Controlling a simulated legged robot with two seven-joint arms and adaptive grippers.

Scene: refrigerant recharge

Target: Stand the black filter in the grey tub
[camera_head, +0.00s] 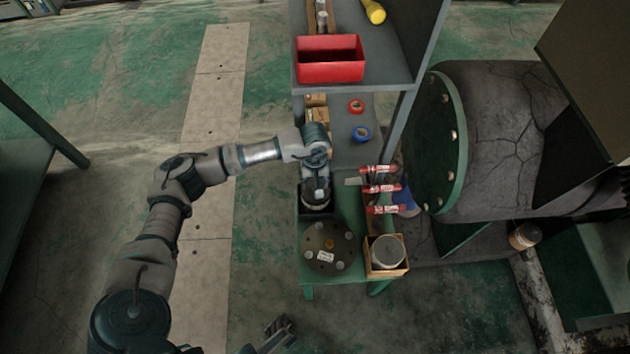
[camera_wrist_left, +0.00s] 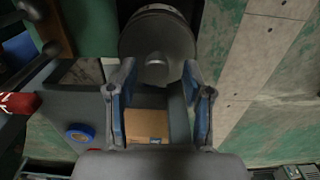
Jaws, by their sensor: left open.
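My left gripper (camera_head: 316,200) hangs over the near end of the green bench, above a dark square-sided tub (camera_head: 302,213). In the left wrist view my left gripper (camera_wrist_left: 160,110) is open, its blue-padded fingers apart with nothing clasped between them. A dark rounded body with a stubby grey cylinder (camera_wrist_left: 156,66) stands just beyond the fingertips; it looks like the black filter, but I cannot tell for sure. In the head view the gripper hides most of it and the tub's inside. My right gripper (camera_head: 275,334) shows partly at the bottom edge.
A dark round flange (camera_head: 330,248) and a wooden box (camera_head: 386,270) with a grey round top lie nearer. Several red cans (camera_head: 381,188) lie right of the gripper. Blue tape (camera_head: 361,134), red tape (camera_head: 356,106) and a red bin (camera_head: 330,72) are farther back.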

